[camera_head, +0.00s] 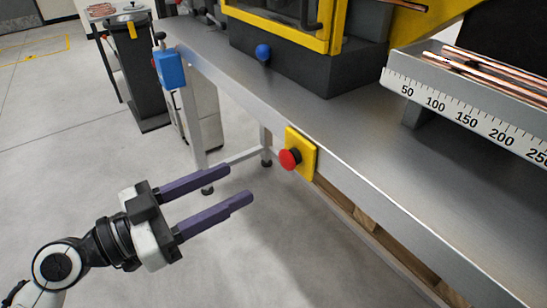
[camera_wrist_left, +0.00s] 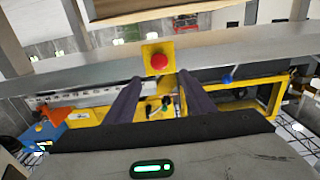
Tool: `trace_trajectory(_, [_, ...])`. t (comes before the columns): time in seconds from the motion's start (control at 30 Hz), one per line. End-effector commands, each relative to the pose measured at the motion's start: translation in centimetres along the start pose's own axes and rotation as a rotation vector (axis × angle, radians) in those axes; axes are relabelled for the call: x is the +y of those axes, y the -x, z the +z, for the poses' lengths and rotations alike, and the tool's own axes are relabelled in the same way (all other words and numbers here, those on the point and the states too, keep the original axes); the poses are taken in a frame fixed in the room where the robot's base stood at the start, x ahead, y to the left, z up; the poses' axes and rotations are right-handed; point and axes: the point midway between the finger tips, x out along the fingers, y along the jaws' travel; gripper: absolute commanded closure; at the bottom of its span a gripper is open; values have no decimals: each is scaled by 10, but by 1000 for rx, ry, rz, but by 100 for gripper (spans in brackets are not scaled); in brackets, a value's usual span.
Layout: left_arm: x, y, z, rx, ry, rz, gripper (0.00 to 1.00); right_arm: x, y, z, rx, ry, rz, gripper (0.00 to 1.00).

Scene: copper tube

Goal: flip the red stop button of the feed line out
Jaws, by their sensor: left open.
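The red stop button (camera_head: 290,158) is a round red mushroom head on a yellow plate (camera_head: 307,150), fixed to the front edge of the grey workbench. In the left wrist view the red button (camera_wrist_left: 159,62) and its yellow plate (camera_wrist_left: 150,50) show above the fingers, near the top middle. My left gripper (camera_head: 240,184) is open and empty, its two purple fingers pointing toward the button from the left. A gap separates the fingertips from the button. The fingers (camera_wrist_left: 158,85) also show in the left wrist view. My right gripper is in neither view.
The workbench (camera_head: 345,155) runs diagonally to the lower right. On it stand a yellow-framed machine with a blue knob (camera_head: 263,52) and a ruled tray (camera_head: 470,115) of copper tubes. A blue box (camera_head: 169,68) hangs at the bench's far corner. The floor around my left gripper is clear.

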Motion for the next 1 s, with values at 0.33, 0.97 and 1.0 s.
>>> trace_trajectory(0.33, [0,-57,-6,7,5,1,50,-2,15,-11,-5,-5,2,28])
trace_trajectory(0.97, [0,-100,-1,1,2,1,50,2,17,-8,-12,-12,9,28])
trace_trajectory(1.0, [0,-100,-1,1,2,0,54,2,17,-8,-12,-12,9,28])
